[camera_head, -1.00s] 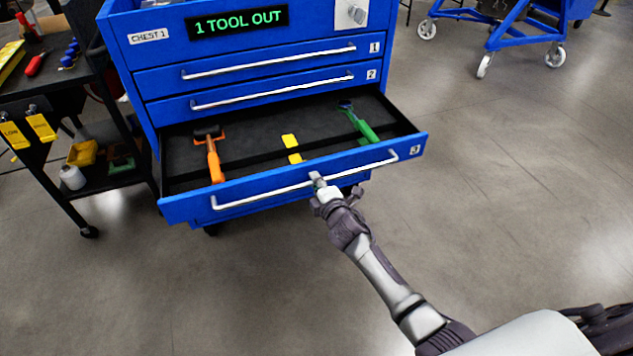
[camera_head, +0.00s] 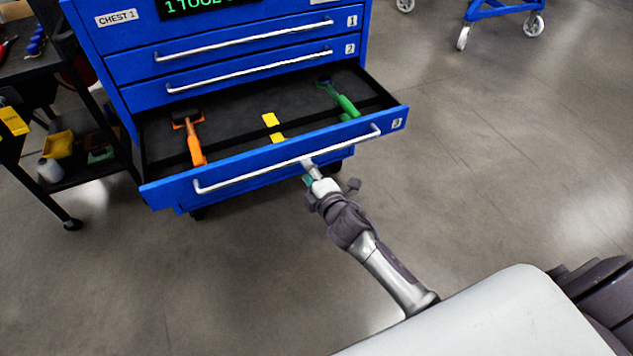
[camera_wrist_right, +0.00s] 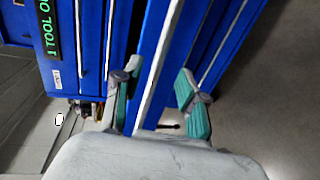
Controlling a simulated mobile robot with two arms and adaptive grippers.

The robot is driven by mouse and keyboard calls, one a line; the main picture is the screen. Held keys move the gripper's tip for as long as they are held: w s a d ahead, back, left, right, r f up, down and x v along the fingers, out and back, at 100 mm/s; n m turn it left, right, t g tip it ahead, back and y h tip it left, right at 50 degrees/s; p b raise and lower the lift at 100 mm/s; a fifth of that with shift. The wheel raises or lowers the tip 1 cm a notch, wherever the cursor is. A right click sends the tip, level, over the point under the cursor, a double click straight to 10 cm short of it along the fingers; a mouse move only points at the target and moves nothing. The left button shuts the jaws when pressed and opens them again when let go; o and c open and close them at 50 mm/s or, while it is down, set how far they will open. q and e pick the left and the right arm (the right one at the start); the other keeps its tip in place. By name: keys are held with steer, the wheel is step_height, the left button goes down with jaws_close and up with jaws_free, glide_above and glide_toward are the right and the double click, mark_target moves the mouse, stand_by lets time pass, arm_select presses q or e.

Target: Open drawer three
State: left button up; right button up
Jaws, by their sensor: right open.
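Drawer three (camera_head: 160,197) of the blue tool chest (camera_head: 112,60) stands pulled out, its black-lined inside in view. A hammer with an orange handle (camera_head: 194,145), yellow patches (camera_head: 271,120) and a green-handled tool (camera_head: 346,104) lie in it. My right gripper (camera_head: 308,172) is at the middle of the drawer's silver handle (camera_head: 230,183). In the right wrist view its two teal-padded fingers (camera_wrist_right: 157,102) are spread apart, with the handle bar (camera_wrist_right: 160,65) between them; I cannot tell whether they touch it. My left gripper is not in view.
Drawers one (camera_head: 240,40) and two (camera_head: 250,72) above are shut. A dark cart (camera_head: 75,180) with tools and small containers stands at the left. A blue wheeled stand (camera_head: 500,10) is at the top right. The floor at the right is clear.

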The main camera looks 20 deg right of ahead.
steer(key=s, duration=0.2)
steer(key=s+r, duration=0.1)
steer(key=s, duration=0.2)
steer(key=shift+d, duration=0.1)
stand_by(0.3)
